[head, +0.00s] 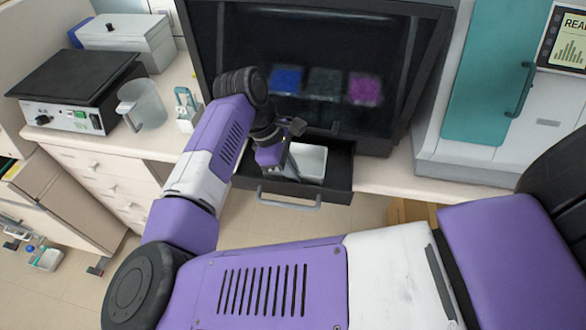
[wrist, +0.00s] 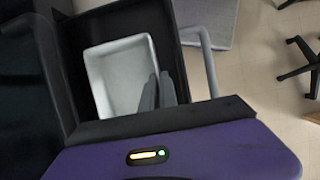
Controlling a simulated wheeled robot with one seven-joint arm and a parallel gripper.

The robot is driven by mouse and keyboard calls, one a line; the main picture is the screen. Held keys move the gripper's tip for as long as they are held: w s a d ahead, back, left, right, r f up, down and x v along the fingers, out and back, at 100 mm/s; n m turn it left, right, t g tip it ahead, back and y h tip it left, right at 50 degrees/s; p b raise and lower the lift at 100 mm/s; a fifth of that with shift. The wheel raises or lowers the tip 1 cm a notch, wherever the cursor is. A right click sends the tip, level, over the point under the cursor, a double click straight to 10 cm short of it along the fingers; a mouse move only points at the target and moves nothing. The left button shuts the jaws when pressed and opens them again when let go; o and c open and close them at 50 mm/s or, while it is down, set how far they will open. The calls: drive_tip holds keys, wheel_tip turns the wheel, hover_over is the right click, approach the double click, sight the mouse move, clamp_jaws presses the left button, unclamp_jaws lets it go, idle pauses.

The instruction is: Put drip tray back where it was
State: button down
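The drip tray, a white shallow rectangular pan (head: 310,162), sits in the pulled-out black drawer (head: 337,183) below the dark-windowed cabinet. In the wrist view the tray (wrist: 118,75) lies within the drawer walls and looks empty. My gripper (head: 281,172) points down at the tray's left part in the head view. In the wrist view its two grey fingers (wrist: 159,75) stand close together at the tray's right wall, one on each side, and look shut on it. The fingers hide part of that wall. Whether the tray rests fully on the drawer floor is unclear.
The drawer's grey handle (head: 290,200) sticks out in front. The black cabinet (head: 315,60) rises behind my gripper. On the left counter stand a hotplate (head: 75,75), a clear jug (head: 143,104) and a small white bottle (head: 186,108). A teal-doored machine (head: 487,80) is at right.

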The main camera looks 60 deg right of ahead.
drive_tip(key=shift+f, duration=0.2)
drive_tip(key=c, duration=1.6)
unclamp_jaws()
drive_tip(key=shift+r, duration=0.1)
drive_tip(key=shift+c, duration=0.2)
drive_tip(key=shift+r, duration=0.2)
drive_tip(key=b+v, duration=0.3)
drive_tip(key=v, duration=0.9)
drive_tip(key=shift+s+f, duration=0.1)
drive_tip(key=shift+s, duration=0.05)
